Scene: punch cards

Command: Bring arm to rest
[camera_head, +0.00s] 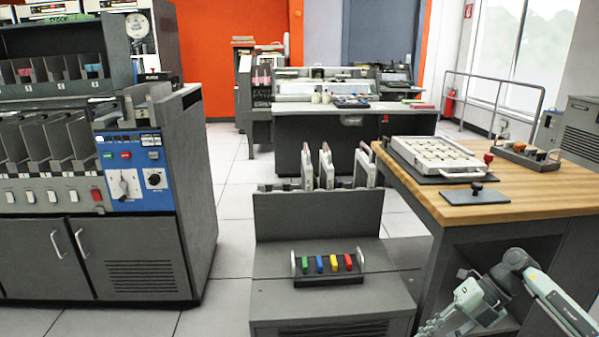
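My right arm comes in from the right edge, in front of the wooden-topped table (540,192). Its pale grey-green links and dark joints bend at an elbow and run down and left to the bottom edge. The far end of this arm is small and partly cut off by the bottom edge, so I cannot tell the state of its fingers. No held object shows there. My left arm and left gripper are not in view.
A grey cabinet (330,305) with coloured blocks stands front centre, close left of my arm. The table holds a white tray (436,156), a dark stamp (475,190) and a rack (527,155). A card machine (140,220) stands left. Floor (228,260) is clear between machine and cabinet.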

